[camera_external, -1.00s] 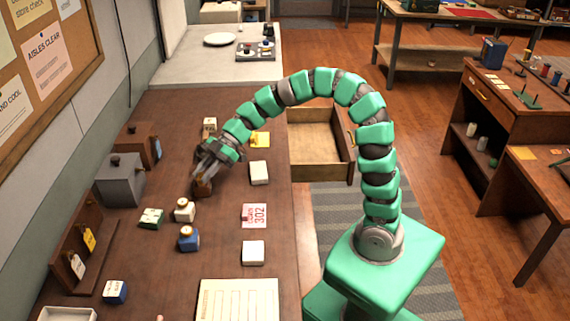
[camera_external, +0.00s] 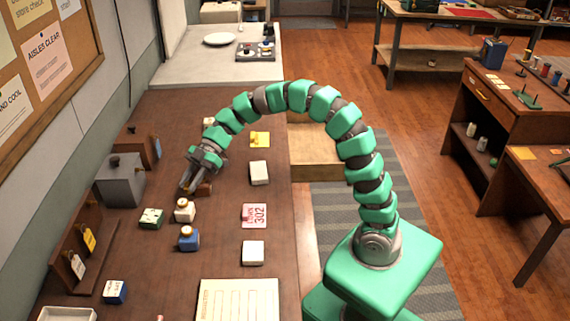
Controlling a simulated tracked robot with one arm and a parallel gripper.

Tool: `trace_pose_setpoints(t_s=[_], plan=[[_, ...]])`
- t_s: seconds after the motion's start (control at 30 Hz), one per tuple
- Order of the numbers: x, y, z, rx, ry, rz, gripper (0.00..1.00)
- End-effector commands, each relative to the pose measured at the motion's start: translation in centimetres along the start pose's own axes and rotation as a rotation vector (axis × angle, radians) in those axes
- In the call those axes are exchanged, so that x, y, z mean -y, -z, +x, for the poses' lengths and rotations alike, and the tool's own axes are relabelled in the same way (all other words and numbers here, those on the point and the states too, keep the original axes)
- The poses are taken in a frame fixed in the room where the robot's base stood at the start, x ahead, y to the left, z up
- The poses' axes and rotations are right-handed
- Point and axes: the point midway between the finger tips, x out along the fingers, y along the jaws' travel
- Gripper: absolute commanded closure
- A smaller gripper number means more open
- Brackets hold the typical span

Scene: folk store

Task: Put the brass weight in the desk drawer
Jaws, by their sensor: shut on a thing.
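My gripper (camera_external: 187,187) is low over the brown desk (camera_external: 150,260), left of its middle. It is shut on a small brass-coloured piece (camera_external: 187,189), which looks like the brass weight and is mostly hidden by the fingers. A small brown block (camera_external: 205,190) sits on the desk just right of the fingertips. The desk drawer (camera_external: 313,172) stands open at the desk's right side, behind my arm's arch. My arm hides part of it.
A grey box (camera_external: 120,182) stands to the left. White boxes (camera_external: 259,173) and a pink card (camera_external: 254,215) lie toward the desk's right edge.

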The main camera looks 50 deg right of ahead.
Motion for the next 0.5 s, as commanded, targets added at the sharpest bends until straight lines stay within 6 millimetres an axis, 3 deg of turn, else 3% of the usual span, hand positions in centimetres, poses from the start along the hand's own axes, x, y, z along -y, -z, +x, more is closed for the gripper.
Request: trace_pose_setpoints(t_s=[0.3, 0.5], plan=[[-5.0, 0.4, 2.2, 0.000, 0.000, -0.001, 0.99], [-7.1, 0.8, 3.1, 0.000, -0.002, -0.002, 0.99]])
